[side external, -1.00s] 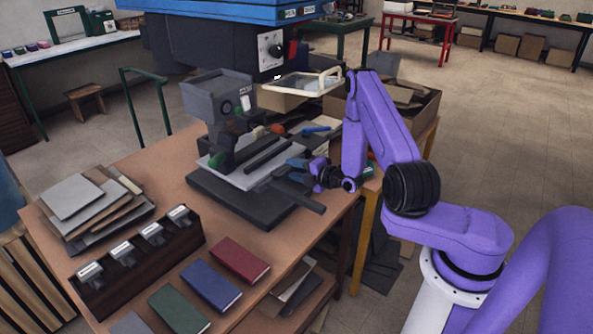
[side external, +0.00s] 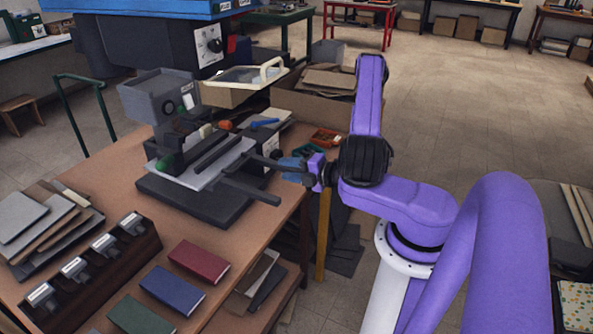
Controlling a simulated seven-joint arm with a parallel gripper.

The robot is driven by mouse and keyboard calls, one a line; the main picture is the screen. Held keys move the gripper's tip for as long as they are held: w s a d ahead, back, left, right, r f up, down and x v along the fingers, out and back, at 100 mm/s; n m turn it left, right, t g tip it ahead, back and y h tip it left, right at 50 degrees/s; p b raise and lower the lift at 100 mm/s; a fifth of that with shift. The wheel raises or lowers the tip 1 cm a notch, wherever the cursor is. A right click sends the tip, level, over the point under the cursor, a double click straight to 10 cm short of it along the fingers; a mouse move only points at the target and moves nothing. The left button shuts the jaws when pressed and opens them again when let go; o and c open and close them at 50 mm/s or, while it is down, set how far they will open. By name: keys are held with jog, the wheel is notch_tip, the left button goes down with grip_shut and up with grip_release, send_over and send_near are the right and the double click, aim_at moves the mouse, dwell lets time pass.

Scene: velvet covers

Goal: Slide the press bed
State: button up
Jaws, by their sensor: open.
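The press bed is a light grey plate (side external: 185,183) with dark rails on top. It sits over a dark grey base (side external: 212,207) on the brown table (side external: 125,190). A dark bar (side external: 252,192) sticks out from its right front, toward the table edge. My gripper (side external: 287,170), with blue fingers, is open just right of the bed near the table's right edge. A dark bar by the fingers runs from the bed toward my gripper; I cannot tell whether they touch. The finger gap is too small to make out.
The blue-topped press head (side external: 150,45) stands over the back of the bed. Red (side external: 198,262) and blue (side external: 172,291) books and a dark rack (side external: 95,262) lie in front. A cardboard box (side external: 300,108) and small trays stand behind.

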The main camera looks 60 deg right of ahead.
jog(key=shift+v, duration=1.2)
jog(key=shift+w+a, duration=0.1)
